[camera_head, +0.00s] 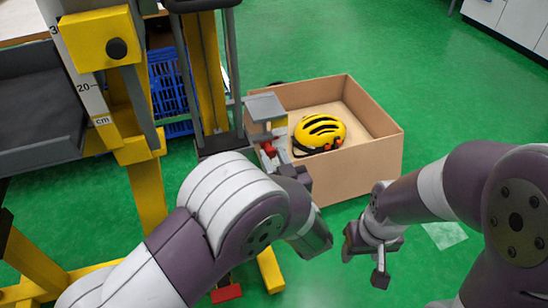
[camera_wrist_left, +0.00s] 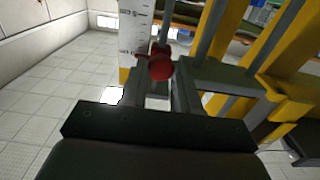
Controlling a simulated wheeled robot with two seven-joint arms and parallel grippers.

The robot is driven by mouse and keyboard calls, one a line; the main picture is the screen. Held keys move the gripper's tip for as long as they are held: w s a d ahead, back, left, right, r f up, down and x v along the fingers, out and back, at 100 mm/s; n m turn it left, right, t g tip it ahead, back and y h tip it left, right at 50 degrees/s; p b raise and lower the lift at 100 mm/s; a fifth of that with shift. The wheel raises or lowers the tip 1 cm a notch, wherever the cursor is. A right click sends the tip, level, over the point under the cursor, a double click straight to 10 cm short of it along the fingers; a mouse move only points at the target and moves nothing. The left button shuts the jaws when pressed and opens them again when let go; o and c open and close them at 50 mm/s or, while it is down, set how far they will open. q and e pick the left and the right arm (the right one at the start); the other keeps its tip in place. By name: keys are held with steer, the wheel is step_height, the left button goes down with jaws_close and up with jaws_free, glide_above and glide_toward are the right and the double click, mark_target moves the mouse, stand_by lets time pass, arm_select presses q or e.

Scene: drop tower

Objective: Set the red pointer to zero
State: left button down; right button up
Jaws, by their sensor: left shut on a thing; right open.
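The red pointer (camera_wrist_left: 160,66) sits between the fingers of my left gripper (camera_wrist_left: 160,82) in the left wrist view, which are shut on it. A white scale strip (camera_wrist_left: 135,32) with dark marks stands just behind it; the exact reading is too small to tell. In the head view a bit of red (camera_head: 265,148) shows at my left gripper (camera_head: 273,156), beside the tower's grey posts and largely hidden by the arm. Another part of a scale (camera_head: 84,87), marked 20 and cm, shows at the upper left. My right gripper (camera_head: 373,255) is open and empty, over the floor.
A cardboard box (camera_head: 372,152) holding a yellow helmet (camera_head: 319,133) stands just right of my left gripper. A grey block (camera_head: 264,107) is close above that gripper. Yellow frame posts (camera_head: 150,195) and a blue crate (camera_head: 168,85) stand left. Green floor is free at the right.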

arm_select(q)
steer(key=c, duration=0.8)
jaws_free()
steer(key=shift+r, duration=0.3)
steer(key=shift+f, duration=0.1)
steer(key=p+v, duration=0.4)
steer(key=v, duration=0.8)
steer(key=shift+s, duration=0.35)
steer(key=shift+w+d, duration=0.1)
